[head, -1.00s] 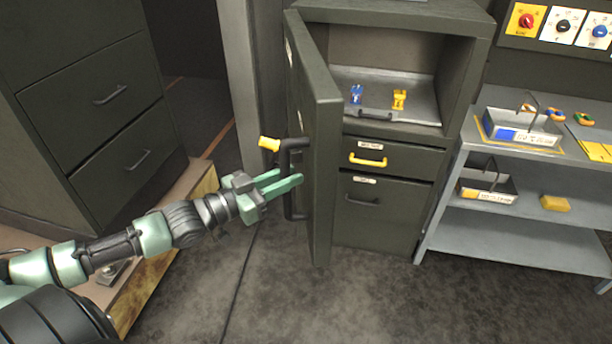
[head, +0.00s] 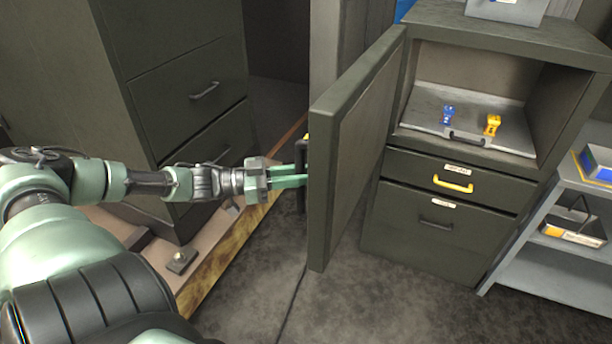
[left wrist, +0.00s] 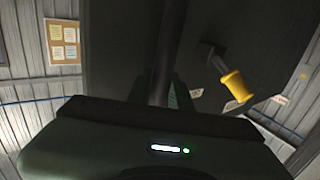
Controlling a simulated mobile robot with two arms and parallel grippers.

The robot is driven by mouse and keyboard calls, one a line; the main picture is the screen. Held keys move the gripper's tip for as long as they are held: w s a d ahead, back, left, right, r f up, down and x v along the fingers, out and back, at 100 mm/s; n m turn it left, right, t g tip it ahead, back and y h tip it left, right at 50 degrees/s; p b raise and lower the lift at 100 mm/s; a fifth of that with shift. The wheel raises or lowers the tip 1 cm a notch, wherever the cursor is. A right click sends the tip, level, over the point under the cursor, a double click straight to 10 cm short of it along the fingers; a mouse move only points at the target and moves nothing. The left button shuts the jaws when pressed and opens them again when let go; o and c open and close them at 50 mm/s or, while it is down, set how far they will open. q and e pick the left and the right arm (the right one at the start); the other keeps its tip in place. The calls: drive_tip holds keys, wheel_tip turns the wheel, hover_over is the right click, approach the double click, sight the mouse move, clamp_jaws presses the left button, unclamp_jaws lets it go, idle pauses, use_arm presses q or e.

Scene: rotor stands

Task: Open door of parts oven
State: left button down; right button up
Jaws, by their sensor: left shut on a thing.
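The parts oven (head: 440,235) is a dark grey-green cabinet at the right in the head view. Its door (head: 345,165) stands wide open, swung out to the left. My left gripper (head: 299,177) is at the door's outer face, shut on the black door handle, which is largely hidden by the door's edge in the head view. In the left wrist view the black handle bar (left wrist: 168,55) runs down between the fingers. A yellow-gripped latch lever (left wrist: 235,86) sticks out beside it. My right gripper is not in view.
Inside the oven a tray (head: 420,117) carries a blue part (head: 448,115) and a yellow part (head: 492,124). Drawers sit below. A grey shelf unit (head: 535,270) stands at the right, a dark drawer cabinet (head: 180,70) at the left. Floor before the oven is clear.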

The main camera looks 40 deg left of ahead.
use_arm(q)
drive_tip(key=shift+f, duration=0.1)
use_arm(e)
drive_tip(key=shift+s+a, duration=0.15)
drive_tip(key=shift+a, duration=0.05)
use_arm(q)
drive_tip(key=c, duration=1.4)
unclamp_jaws()
drive_tip(key=shift+o, duration=0.5)
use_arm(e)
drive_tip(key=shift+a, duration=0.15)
use_arm(q)
drive_tip(key=p+v, duration=0.4)
drive_tip(key=v, duration=0.4)
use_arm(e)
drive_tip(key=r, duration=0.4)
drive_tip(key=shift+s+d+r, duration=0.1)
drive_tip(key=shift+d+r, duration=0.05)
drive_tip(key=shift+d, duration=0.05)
